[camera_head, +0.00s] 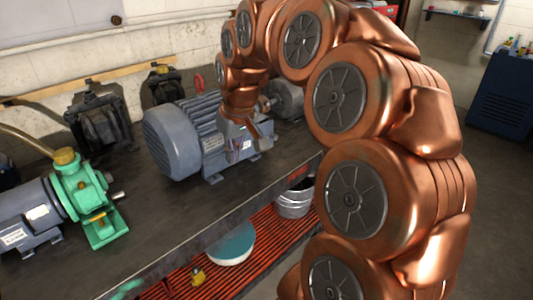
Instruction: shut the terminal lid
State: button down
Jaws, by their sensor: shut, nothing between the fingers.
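A grey-blue finned motor (172,145) stands on the bench in the middle of the view. A white label shows on its side. My copper-coloured arm reaches over from the right, and my gripper (240,150) points down at the right part of this motor, close in front of it. The gripper is shut and small in the view; whether it touches the motor I cannot tell. The terminal lid cannot be made out; the arm and gripper hide part of the motor there.
A green pump (92,195) with a blue-grey motor (30,215) stands at the left of the bench (165,225). Dark machines (98,115) stand along the back wall. A metal bucket (293,200) and a round teal-topped container (231,243) sit on the red slatted shelf below. A blue cabinet (503,95) stands far right.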

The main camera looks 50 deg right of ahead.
jog(key=w+d+m+t+h+b, duration=0.1)
jog(key=d+m+b, duration=0.15)
jog(key=d, duration=1.45)
jog(key=w+d+f+p, duration=0.2)
jog(key=w+f+p, duration=0.2)
jog(key=w+f, duration=0.3)
jog(key=shift+d+f, duration=0.25)
jog(key=shift+f, duration=1.2)
jog(key=shift+w, duration=0.2)
